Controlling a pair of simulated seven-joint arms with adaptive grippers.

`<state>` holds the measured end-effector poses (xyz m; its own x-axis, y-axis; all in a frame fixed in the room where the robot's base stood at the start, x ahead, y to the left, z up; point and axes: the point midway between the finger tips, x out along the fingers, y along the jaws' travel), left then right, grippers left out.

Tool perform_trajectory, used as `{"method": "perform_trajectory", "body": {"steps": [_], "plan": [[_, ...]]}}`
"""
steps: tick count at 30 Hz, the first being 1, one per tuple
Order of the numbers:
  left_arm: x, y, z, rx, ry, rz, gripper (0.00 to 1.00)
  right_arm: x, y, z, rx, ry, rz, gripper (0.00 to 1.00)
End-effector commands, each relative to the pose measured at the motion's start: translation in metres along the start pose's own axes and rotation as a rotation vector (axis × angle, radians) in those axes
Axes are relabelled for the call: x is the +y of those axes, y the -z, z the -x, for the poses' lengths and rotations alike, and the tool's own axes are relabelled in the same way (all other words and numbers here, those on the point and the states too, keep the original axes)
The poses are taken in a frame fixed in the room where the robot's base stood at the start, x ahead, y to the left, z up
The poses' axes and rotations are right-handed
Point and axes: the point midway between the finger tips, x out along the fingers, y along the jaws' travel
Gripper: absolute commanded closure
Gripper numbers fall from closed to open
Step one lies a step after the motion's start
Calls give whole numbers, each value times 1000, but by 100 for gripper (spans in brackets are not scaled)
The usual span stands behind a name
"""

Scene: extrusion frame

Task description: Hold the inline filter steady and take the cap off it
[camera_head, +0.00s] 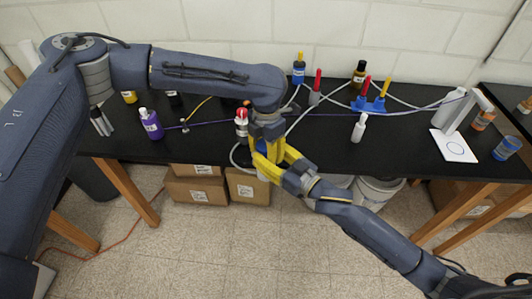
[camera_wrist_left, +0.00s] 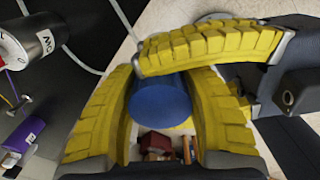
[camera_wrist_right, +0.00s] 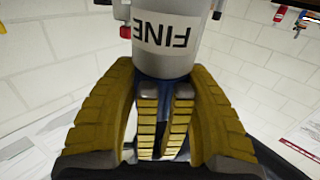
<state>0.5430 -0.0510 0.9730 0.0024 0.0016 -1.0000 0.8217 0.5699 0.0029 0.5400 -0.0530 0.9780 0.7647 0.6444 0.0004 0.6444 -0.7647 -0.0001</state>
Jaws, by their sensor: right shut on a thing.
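The inline filter is a pale grey cylinder (camera_wrist_right: 172,35) with a "FINE" label, which reads upside down in the right wrist view. A blue cap (camera_wrist_left: 162,100) faces the camera in the left wrist view, on the filter's end. My right gripper (camera_head: 268,152) is shut on the filter and reaches in from the lower right. My left gripper (camera_wrist_left: 163,78) comes down from above, with its yellow fingers on either side of the cap. It looks open, with little room between fingers and cap. The filter is mostly hidden by the fingers in the head view.
A purple bottle (camera_head: 151,124) and a red-and-white bottle (camera_head: 241,122) stand on the black table (camera_head: 330,145) left of the grippers. A blue rack (camera_head: 368,104) and a small white bottle (camera_head: 359,128) stand to the right. Boxes (camera_head: 195,187) sit below.

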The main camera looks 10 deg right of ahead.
Motion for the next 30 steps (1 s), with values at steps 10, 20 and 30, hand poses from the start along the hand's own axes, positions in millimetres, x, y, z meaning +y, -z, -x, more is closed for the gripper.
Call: {"method": "perform_trajectory", "body": {"steps": [10, 20, 30], "plan": [[0, 0, 0, 0, -1, -1, 94, 0, 1, 0, 1, 0, 0, 100], [0, 0, 0, 0, -1, 0, 37, 0, 1, 0, 1, 0, 0, 100], [1, 0, 9, -1, -1, 0, 37, 0, 1, 0, 1, 0, 0, 100]]}}
